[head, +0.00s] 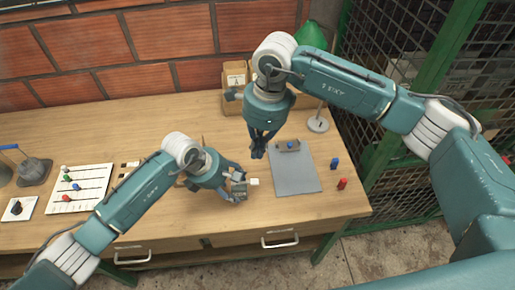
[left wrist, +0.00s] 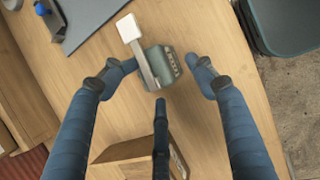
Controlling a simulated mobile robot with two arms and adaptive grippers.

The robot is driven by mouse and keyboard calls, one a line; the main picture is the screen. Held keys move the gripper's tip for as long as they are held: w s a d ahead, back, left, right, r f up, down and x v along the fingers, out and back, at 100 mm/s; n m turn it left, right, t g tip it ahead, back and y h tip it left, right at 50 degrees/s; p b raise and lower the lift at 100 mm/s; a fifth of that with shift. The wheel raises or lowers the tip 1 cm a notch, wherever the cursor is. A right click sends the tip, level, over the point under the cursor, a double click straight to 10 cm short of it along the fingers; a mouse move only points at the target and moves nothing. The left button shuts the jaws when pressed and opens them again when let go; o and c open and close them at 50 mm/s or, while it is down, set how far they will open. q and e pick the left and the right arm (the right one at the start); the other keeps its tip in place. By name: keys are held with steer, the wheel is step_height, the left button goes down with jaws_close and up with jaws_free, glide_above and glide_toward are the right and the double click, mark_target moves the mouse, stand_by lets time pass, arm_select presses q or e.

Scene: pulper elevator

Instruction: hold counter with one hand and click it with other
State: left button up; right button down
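The counter (head: 239,190) is a small grey-green device on the wooden table, with a white square pad on a lever. In the left wrist view the counter (left wrist: 162,66) shows its number dials, and the pad sticks out to the upper left. My left gripper (head: 236,181) is open around it; in the left wrist view its fingers (left wrist: 166,70) stand on both sides of the body, with a gap at the right. My right gripper (head: 258,154) points down above the table, behind the counter and to its right, empty. Its fingers look close together.
A grey clipboard (head: 295,174) lies right of the counter, with a blue (head: 334,163) and a red (head: 342,184) small object beyond it. Cardboard boxes (head: 236,76) and a green lamp (head: 311,36) stand at the back. A white slider board (head: 81,187) lies left.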

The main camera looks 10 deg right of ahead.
arm_select(q)
steer(key=shift+r, duration=0.2)
steer(key=shift+a+r, duration=0.1)
steer(key=shift+r, duration=0.15)
steer(key=v, duration=1.1)
steer(key=shift+s, duration=0.1)
